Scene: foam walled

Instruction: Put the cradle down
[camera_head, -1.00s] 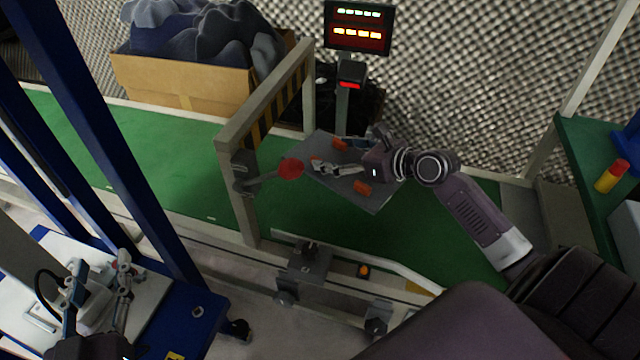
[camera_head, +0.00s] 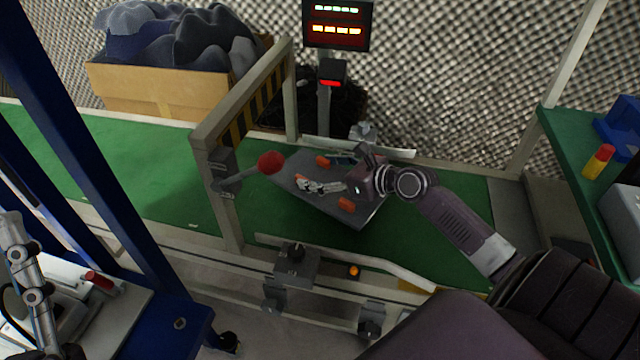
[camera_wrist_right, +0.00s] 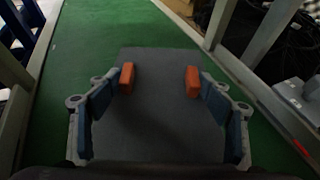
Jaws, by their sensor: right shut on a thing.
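The cradle is a flat dark grey plate (camera_head: 355,213) with orange blocks on it, over the green conveyor belt, just right of the gantry frame. In the right wrist view the plate (camera_wrist_right: 160,120) lies between my fingers, with an orange block near each fingertip. My right gripper (camera_head: 325,182) is shut on the cradle; its fingers (camera_wrist_right: 160,88) are spread wide. Whether the plate touches the belt is hard to tell. Part of my left gripper (camera_head: 24,275) shows at the lower left edge, cut off, beside a white-topped surface.
The gantry frame (camera_head: 228,130) with a red-knobbed lever (camera_head: 270,162) stands close left of the cradle. A display post (camera_head: 337,25) and a cardboard box of dark cloth (camera_head: 160,88) stand behind. The green belt (camera_head: 120,155) is clear left of the frame. A side rail (camera_head: 350,262) runs in front.

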